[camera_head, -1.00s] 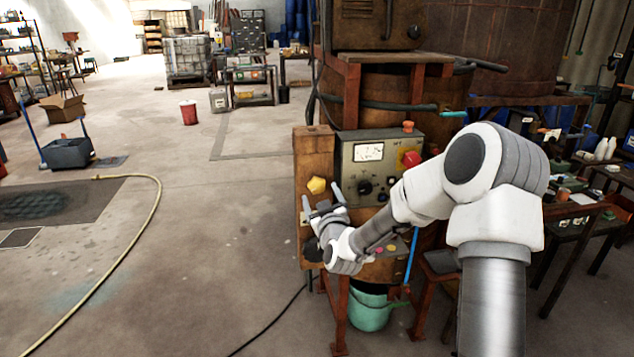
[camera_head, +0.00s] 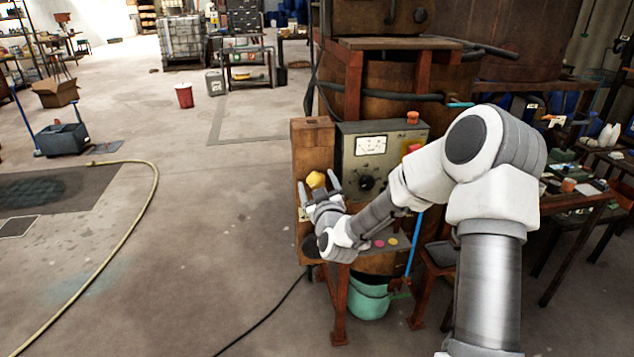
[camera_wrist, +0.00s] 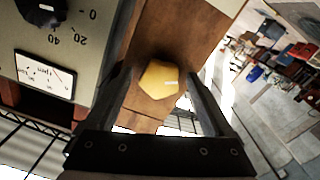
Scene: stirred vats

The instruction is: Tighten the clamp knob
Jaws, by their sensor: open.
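The clamp knob is a yellow, faceted knob (camera_head: 316,180) on the brown wooden post (camera_head: 312,140) left of the control box. In the wrist view the yellow knob (camera_wrist: 158,80) lies between the two dark fingers, ahead of the palm, against the wooden face. My gripper (camera_head: 318,187) is open, its fingers pointing up toward the knob, one on either side. In the wrist view my gripper (camera_wrist: 160,85) shows a gap between each finger and the knob. I cannot tell how deep the knob sits between the fingertips.
The grey control box (camera_head: 385,150) with a dial meter and a black knob stands close to the right of the post. A teal bucket (camera_head: 368,298) sits below. A yellow hose (camera_head: 150,200) lies on the floor at left.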

